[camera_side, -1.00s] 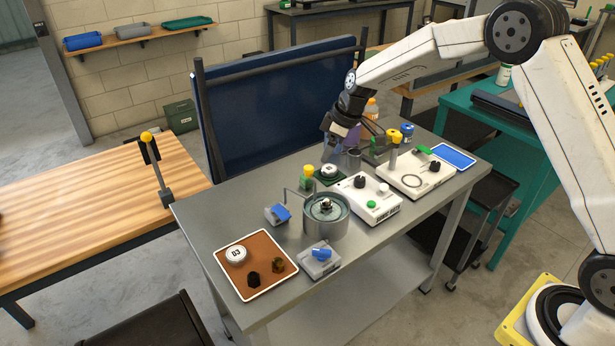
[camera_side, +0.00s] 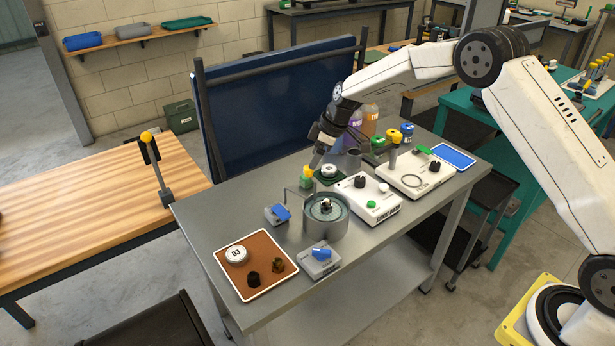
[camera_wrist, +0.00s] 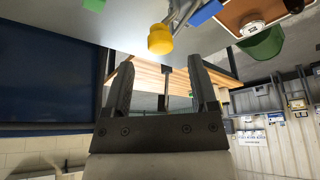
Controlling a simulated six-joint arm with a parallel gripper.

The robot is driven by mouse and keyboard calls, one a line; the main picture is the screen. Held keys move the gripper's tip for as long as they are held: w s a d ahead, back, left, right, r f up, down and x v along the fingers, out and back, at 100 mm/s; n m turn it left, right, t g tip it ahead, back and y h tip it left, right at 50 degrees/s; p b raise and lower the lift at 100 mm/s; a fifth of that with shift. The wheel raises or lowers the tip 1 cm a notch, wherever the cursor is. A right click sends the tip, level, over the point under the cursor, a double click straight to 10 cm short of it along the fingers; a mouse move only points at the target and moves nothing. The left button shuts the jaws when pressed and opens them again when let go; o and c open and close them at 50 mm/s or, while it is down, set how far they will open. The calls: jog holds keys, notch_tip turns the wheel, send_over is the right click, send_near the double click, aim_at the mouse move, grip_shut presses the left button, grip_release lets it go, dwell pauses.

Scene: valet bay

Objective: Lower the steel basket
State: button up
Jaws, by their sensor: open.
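A round steel vessel (camera_side: 325,228) stands mid-bench, with greenish liquid and a small dark-topped fitting (camera_side: 326,205) inside. A thin bent rod reaches its rim from the left. I cannot clearly tell the steel basket's outline from this vessel. A yellow-topped green knob (camera_side: 306,172) stands behind the vessel. A yellow knob (camera_wrist: 160,40) shows just beyond my fingertips in the wrist view. My gripper (camera_side: 317,160) is open, above and behind the vessel, close to the yellow-topped knob. In the wrist view nothing lies between its fingers (camera_wrist: 160,66).
White control boxes (camera_side: 370,200) stand right of the vessel, with bottles (camera_side: 370,118) behind. A brown tray (camera_side: 236,281) and a grey box with a blue lever (camera_side: 319,264) lie in front. A blue panel (camera_side: 275,105) rises behind the bench. Bare bench shows at left.

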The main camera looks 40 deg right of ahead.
jog(key=shift+x, duration=2.15)
grip_shut()
jog(key=shift+d, duration=0.1)
